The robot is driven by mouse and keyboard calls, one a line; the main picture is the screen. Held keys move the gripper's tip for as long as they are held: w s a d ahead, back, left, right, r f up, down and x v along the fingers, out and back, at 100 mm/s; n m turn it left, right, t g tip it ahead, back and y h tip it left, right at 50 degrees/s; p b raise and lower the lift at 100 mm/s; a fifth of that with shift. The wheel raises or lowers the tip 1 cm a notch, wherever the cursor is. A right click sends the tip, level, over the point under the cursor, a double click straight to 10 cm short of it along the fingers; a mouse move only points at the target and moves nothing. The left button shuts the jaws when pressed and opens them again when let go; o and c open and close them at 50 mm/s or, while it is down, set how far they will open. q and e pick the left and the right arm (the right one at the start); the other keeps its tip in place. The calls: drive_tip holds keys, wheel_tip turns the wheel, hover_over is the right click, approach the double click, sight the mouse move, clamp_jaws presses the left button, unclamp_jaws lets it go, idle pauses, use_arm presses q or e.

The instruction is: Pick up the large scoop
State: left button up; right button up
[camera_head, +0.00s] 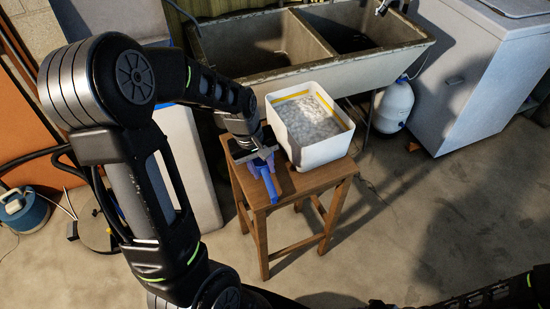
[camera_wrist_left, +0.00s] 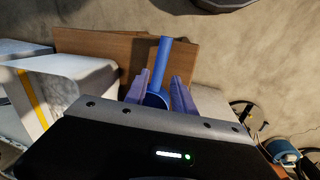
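The large scoop (camera_head: 270,186) is blue and lies on the wooden stool, beside the white tub. In the left wrist view the scoop (camera_wrist_left: 160,66) shows its handle pointing away from the wrist. My left gripper (camera_head: 262,163) is down at the stool top over the scoop. In the left wrist view the two purplish fingers of my left gripper (camera_wrist_left: 160,82) stand apart on either side of the scoop, which seems loose between them. The scoop's near end is partly hidden by the gripper body. My right gripper is out of view; only part of my right arm shows.
The white tub (camera_head: 327,154) of pale pellets stands on the stool (camera_head: 316,179), close to the left gripper. A concrete double sink (camera_head: 345,73) is behind. A white tank (camera_head: 394,107) and a pale appliance (camera_head: 469,75) stand at right. The floor at front right is clear.

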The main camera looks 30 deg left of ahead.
sight(268, 181)
use_arm(q)
drive_tip(key=shift+w+d+f, duration=0.1)
drive_tip(key=shift+w+f, duration=0.05)
drive_tip(key=shift+f, duration=0.5)
drive_tip(key=shift+w+d+f, duration=0.1)
drive_tip(key=shift+f, duration=0.5)
drive_tip(key=f, duration=0.5)
drive_tip(key=shift+w+d+p, duration=0.25)
drive_tip(key=shift+w+p, duration=0.1)
drive_tip(key=shift+w, duration=0.05)
drive_tip(key=shift+c, duration=0.2)
clamp_jaws()
